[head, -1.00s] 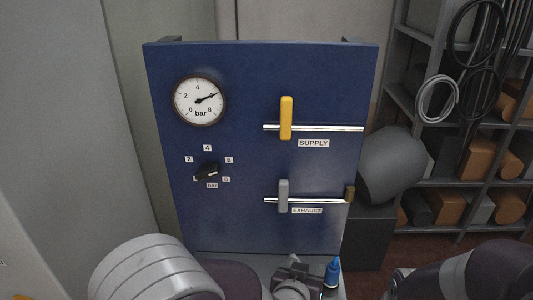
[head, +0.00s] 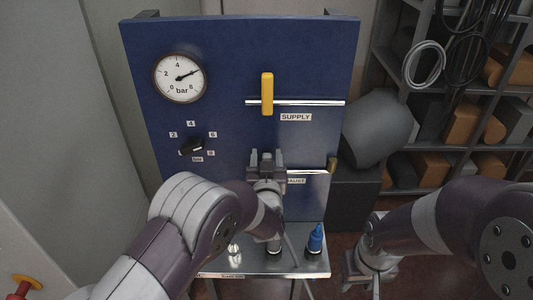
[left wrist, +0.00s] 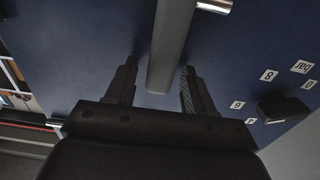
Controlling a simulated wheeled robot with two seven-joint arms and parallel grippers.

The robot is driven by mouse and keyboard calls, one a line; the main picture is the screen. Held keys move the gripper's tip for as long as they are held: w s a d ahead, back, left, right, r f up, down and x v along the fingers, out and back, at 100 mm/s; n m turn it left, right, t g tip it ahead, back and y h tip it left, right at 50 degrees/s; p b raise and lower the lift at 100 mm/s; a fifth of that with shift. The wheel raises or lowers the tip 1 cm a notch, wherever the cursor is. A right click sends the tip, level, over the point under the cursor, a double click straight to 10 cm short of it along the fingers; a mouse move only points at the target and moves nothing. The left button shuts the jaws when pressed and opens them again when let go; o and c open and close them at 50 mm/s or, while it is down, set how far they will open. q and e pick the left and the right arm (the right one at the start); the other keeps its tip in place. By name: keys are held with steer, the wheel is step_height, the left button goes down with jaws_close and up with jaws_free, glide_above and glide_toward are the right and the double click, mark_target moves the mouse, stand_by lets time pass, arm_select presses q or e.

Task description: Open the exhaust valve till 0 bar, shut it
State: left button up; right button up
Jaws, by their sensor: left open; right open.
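The blue panel (head: 220,60) carries a round bar gauge (head: 180,77); its needle points to the upper right, near 6. The grey exhaust lever (left wrist: 172,45) lies between the open fingers of my left gripper (left wrist: 158,85) in the left wrist view, apart from both as far as I can see. In the head view my left gripper (head: 266,158) hides that lever and part of the EXHAUST label (head: 296,181); the exhaust pipe (head: 312,171) shows to its right. My right gripper (head: 366,272) is open and empty, low at the right, away from the panel.
The yellow supply lever (head: 267,94) stands upright across its pipe (head: 318,103). A black knob (head: 191,147) with number labels is at left. A metal shelf (head: 300,264) below holds a blue bottle (head: 315,238). A storage rack (head: 420,88) stands at the right.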

arm_select(q)
steer(key=shift+w+f, duration=0.1)
steer(key=shift+w, duration=0.05)
steer(key=shift+w+d, duration=0.1)
jaws_close()
